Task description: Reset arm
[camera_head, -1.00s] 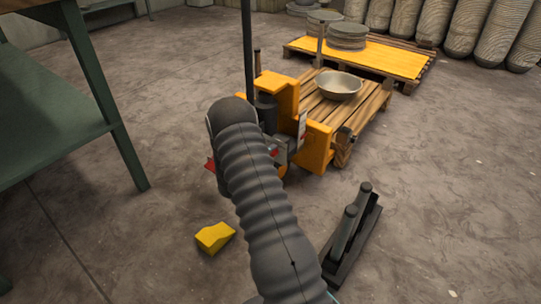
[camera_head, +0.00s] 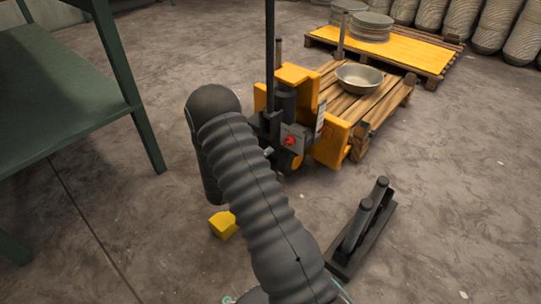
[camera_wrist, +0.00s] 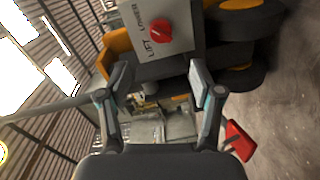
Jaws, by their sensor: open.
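My gripper (camera_wrist: 163,95) shows in the wrist view with its two fingers apart and nothing between them. Beyond the fingers is a grey control box with a red knob (camera_wrist: 159,31) and the lettering "LIFT" and "LOWER". In the head view my dark ribbed arm covers the lower middle and hides the gripper. The orange lift machine (camera_head: 297,90) stands just beyond the arm, with the red knob (camera_head: 289,141) visible on its box. A metal bowl (camera_head: 359,79) rests on a wooden pallet (camera_head: 340,108) at the machine.
A green table (camera_head: 60,100) stands at the left. A yellow block (camera_head: 223,225) lies on the floor beside my arm. A black stand with two upright cylinders (camera_head: 362,228) is at the right. A yellow-topped pallet (camera_head: 395,52) with stacked plates is behind.

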